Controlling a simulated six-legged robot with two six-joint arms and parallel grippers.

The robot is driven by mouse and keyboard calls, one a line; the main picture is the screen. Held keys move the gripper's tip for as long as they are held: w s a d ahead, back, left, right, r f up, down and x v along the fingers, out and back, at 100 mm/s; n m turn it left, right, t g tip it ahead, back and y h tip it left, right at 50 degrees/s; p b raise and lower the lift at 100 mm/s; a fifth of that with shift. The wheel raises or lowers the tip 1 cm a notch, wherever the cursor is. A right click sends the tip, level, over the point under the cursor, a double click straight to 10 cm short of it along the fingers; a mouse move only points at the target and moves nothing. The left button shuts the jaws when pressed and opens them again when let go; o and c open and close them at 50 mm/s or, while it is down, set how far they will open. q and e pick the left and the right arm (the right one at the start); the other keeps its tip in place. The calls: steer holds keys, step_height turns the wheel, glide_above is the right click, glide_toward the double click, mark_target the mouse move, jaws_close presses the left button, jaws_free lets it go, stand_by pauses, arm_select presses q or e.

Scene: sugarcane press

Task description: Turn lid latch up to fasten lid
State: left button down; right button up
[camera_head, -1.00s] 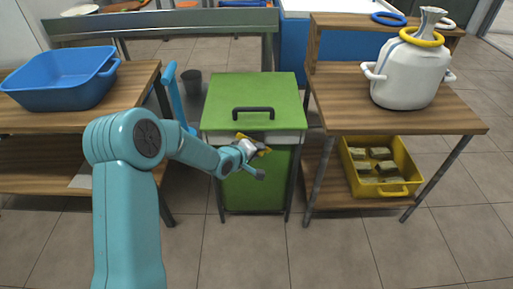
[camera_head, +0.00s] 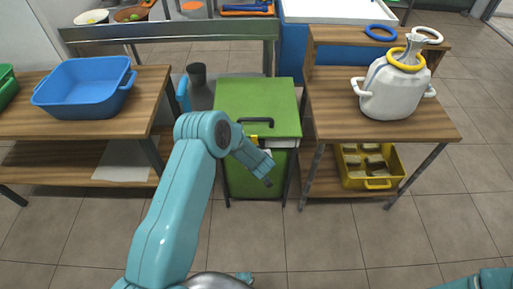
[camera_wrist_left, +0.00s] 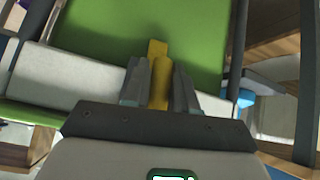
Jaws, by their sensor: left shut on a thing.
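The green lid (camera_head: 257,98) with a dark handle (camera_head: 257,121) lies flat and closed on the press box (camera_head: 250,182). In the head view, a little yellow of the latch (camera_head: 254,139) shows at the box front beside my left gripper (camera_head: 252,146). My right gripper is out of view.
Left is a wooden table (camera_head: 150,102) with a blue basin (camera_head: 85,88). Right is another wooden table (camera_head: 440,128) with a white pot (camera_head: 392,94) above a yellow crate (camera_head: 394,164). The floor in front of the box is clear.

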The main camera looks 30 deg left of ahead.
arm_select(q)
steer(key=shift+a+r+y+p, duration=0.1)
steer(key=shift+r+y+p, duration=0.05)
steer(key=shift+y+p, duration=0.35)
steer(key=shift+w+m+g, duration=0.1)
steer(key=shift+m+g, duration=0.2)
steer(key=c, duration=1)
jaws_free()
steer(key=p+v, duration=0.2)
steer(key=v, duration=1.4)
steer(key=shift+s, duration=0.2)
